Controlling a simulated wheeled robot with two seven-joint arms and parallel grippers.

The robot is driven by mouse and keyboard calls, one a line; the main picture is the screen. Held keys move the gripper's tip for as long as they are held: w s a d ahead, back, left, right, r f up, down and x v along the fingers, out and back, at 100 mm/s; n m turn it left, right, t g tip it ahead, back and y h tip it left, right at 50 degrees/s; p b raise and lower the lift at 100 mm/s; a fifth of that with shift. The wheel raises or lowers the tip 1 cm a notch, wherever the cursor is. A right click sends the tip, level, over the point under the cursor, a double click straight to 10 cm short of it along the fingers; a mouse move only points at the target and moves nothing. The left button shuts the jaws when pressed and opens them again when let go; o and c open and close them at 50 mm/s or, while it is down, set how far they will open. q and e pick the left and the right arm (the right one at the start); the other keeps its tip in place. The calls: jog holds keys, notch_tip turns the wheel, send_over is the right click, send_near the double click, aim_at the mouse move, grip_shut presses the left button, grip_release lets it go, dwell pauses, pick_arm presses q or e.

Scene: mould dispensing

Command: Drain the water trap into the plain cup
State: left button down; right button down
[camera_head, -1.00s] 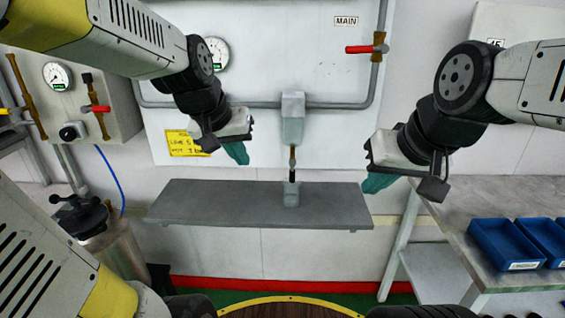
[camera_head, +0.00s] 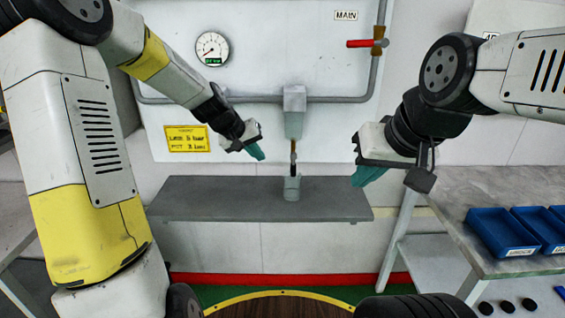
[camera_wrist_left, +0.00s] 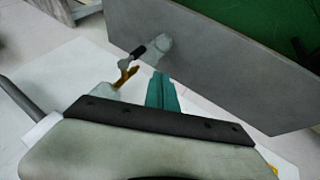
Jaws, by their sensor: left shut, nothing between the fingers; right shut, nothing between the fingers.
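The water trap (camera_head: 294,112) is a grey body with a translucent lower part, hanging from the pipe on the white wall panel. A brass drain valve (camera_head: 293,150) with a dark handle is beneath it. A clear plain cup (camera_head: 292,188) stands upright on the grey shelf below the valve. In the left wrist view the cup (camera_wrist_left: 158,46) and the brass valve (camera_wrist_left: 126,74) show beyond the fingers. My left gripper (camera_head: 257,152) is shut and empty, left of the valve and apart from it. My right gripper (camera_head: 364,176) is shut and empty, right of the cup.
The grey shelf (camera_head: 230,200) is otherwise bare. A gauge (camera_head: 212,49), a yellow note (camera_head: 188,139) and a red-handled valve (camera_head: 367,44) are on the panel. Blue bins (camera_head: 502,233) sit on the bench at right. A horizontal pipe (camera_head: 345,99) crosses above the shelf.

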aim_at(293, 166)
pick_arm(q)
jog(key=w+d+f, duration=0.5)
jog(key=d+f, duration=0.2)
jog(key=f, duration=0.1)
jog(key=shift+w+d, duration=0.2)
jog(key=shift+d, duration=0.2)
dwell(0.5)
